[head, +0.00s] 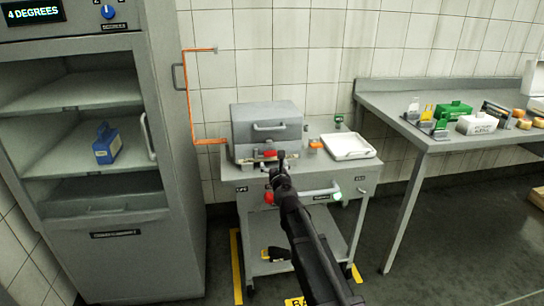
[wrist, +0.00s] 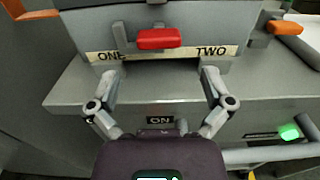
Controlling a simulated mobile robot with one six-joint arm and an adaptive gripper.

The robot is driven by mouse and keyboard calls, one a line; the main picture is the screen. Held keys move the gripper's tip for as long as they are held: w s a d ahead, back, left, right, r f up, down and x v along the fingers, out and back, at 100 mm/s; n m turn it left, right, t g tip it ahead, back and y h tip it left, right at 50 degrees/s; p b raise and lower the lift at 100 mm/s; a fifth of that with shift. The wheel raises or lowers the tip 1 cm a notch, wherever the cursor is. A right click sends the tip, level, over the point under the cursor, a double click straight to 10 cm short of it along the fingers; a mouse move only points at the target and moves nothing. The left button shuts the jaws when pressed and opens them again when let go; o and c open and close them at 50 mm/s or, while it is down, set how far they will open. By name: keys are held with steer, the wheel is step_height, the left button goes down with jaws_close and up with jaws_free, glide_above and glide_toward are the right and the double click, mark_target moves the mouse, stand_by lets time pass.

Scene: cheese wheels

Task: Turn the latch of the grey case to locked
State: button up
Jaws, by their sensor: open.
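The grey case (head: 266,112) sits on a grey cart by the tiled wall, with a handle on its front. Its red latch (wrist: 159,39) lies about level on a pale strip marked ONE at left and TWO at right. The latch also shows in the head view (head: 270,153), partly behind my gripper. My gripper (wrist: 153,74) is open and empty, just in front of the case. Its fingers stand apart, below and to either side of the latch, and do not seem to touch it. The fingertips in the head view (head: 279,158) are too small to read.
The cart (head: 232,173) has a front rail with a red and a green end. A white tray (head: 348,147) stands right of the case. A tall cabinet (head: 120,262) is at left, a bench (head: 395,97) with several items at right.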

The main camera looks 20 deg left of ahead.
mark_target(271, 156)
steer(key=x, duration=0.6)
steer(key=shift+w+a, duration=0.1)
steer(key=shift+w, duration=0.1)
